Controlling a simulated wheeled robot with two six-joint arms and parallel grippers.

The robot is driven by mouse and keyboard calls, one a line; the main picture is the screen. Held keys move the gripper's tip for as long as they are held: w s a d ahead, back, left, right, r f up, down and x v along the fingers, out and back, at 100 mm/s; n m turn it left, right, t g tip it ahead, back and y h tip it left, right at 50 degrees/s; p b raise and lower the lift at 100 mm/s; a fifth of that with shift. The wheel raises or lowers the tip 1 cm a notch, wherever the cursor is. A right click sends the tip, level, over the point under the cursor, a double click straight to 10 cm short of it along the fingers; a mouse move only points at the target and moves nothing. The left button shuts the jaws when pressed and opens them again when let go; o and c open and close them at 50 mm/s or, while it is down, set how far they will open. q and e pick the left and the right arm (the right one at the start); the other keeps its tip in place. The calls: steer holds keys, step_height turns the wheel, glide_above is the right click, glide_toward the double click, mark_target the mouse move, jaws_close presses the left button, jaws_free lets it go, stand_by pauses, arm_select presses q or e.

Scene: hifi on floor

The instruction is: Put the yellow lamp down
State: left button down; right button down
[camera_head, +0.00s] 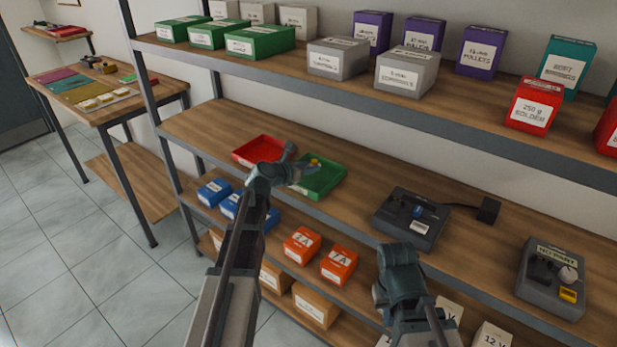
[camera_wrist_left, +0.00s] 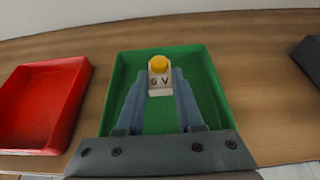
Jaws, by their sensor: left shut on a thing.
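The yellow lamp (camera_wrist_left: 159,65) has a round yellow top on a small white base with dark lettering. My left gripper (camera_wrist_left: 160,85) is shut on its white base, with one finger on each side. The lamp is upright over the green tray (camera_wrist_left: 212,100), toward its far side; I cannot tell whether it touches the tray floor.
A red tray (camera_head: 250,150) stands left of the green tray on the same shelf. A dark device (camera_head: 410,220) with a cable stands to the right. The upper shelf (camera_head: 300,65) with boxes overhangs behind. Bare shelf lies between the green tray and the device.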

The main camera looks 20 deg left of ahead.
mark_target(309, 182)
arm_select(q)
steer(key=shift+d+f+b, duration=0.1)
steer(key=shift+f+b, duration=1.05)
steer(key=shift+f, duration=0.55)
steer(key=shift+f, duration=0.1)
steer(key=shift+f, duration=0.15)
steer(key=c, duration=0.5)
jaws_free()
steer(key=shift+c, duration=0.2)
steer(key=shift+r, duration=0.25)
steer(key=p+v, duration=0.4)
steer(key=v, duration=0.8)
steer(key=shift+p, duration=0.3)
